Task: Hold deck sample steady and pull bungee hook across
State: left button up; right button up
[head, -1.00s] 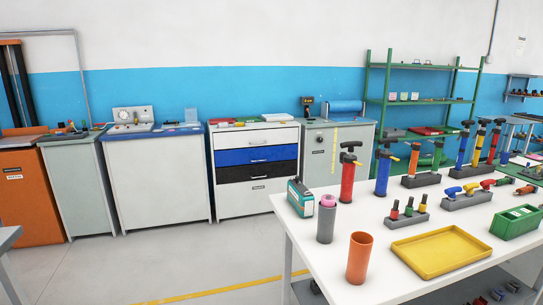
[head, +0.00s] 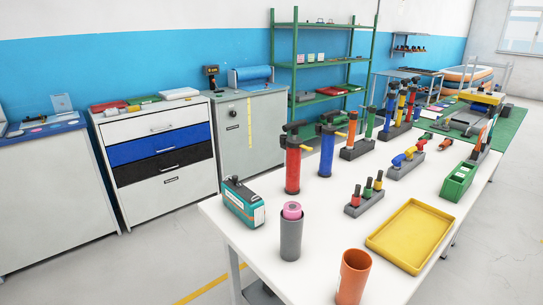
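Neither of my grippers is in view. I cannot pick out a bungee hook or clearly make out a deck sample. At the far end of the white table (head: 335,210) area, to the right, a grey and yellow piece of equipment (head: 484,97) shows by a green mat (head: 510,125). It is too small to tell whether it holds the deck sample.
On the table stand a red pump (head: 292,168), a blue pump (head: 327,152), a teal box (head: 243,202), a grey cylinder (head: 291,238), an orange cup (head: 353,275), a yellow tray (head: 411,235) and a green bin (head: 459,181). Cabinets and a green shelf (head: 323,62) line the wall.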

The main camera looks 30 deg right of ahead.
aim_at(235, 178)
jog(key=i+j+z, duration=0.1)
jog(key=i+z, duration=0.15)
jog(key=z, duration=0.15)
jog(key=i+j+z, duration=0.15)
jog(key=z, duration=0.25)
jog(key=i+j+z, duration=0.25)
jog(key=z, duration=0.15)
jog(key=i+j+z, duration=0.15)
jog(key=j+z, duration=0.25)
jog(key=l, duration=0.1)
